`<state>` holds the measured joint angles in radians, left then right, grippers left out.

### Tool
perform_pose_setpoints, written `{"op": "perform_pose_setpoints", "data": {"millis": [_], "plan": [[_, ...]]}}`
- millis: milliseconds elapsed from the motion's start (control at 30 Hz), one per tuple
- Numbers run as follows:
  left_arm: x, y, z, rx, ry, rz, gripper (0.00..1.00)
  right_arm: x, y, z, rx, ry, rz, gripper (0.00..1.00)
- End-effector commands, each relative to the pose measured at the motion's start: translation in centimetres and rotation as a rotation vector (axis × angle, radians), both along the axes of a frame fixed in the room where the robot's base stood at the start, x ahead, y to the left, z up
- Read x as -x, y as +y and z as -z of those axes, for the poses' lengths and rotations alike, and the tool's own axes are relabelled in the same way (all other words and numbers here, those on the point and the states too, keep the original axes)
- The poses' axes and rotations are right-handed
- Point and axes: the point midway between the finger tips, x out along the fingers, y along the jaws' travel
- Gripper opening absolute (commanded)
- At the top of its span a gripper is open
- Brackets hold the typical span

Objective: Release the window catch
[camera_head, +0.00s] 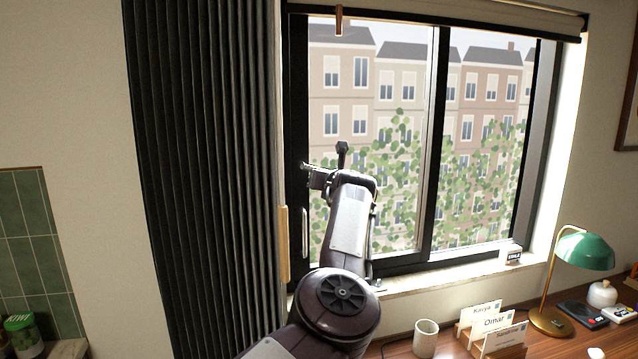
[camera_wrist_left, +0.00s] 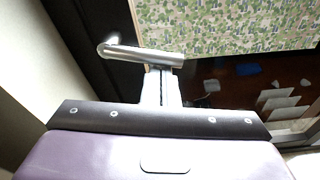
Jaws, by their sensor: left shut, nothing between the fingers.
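The window (camera_head: 433,140) has a black frame and two panes and looks shut. A silver lever, which looks like the catch (camera_wrist_left: 140,54), lies crosswise on the black frame in the left wrist view. In the head view, only a small bright bit of it may show beside my gripper. My left gripper (camera_head: 312,176) is at the window's left upright. Its fingers (camera_wrist_left: 160,84) are shut and empty, right at the lever; I cannot tell whether they touch it. A slim pale vertical handle (camera_head: 305,232) sits lower on the same upright. My right gripper is out of view.
A dark pleated curtain (camera_head: 205,170) hangs left of the window. On the desk below are a mug (camera_head: 426,338), a card holder with name cards (camera_head: 492,322) and a green lamp (camera_head: 584,251). A small sign (camera_head: 513,256) stands on the sill.

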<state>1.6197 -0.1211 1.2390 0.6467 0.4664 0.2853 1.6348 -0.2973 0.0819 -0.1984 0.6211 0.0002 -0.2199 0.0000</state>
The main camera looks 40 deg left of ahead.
Motion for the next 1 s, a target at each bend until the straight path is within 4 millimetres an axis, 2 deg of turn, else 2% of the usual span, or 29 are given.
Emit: {"op": "perform_pose_setpoints", "data": {"millis": [200,1000], "plan": [[-0.3,-0.3,-0.9,0.096,-0.113,-0.001,0.00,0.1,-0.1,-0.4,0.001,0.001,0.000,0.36],[-0.5,-0.4,-1.4,0.092,-0.107,-0.001,0.00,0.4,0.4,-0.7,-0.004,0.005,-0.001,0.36]]}}
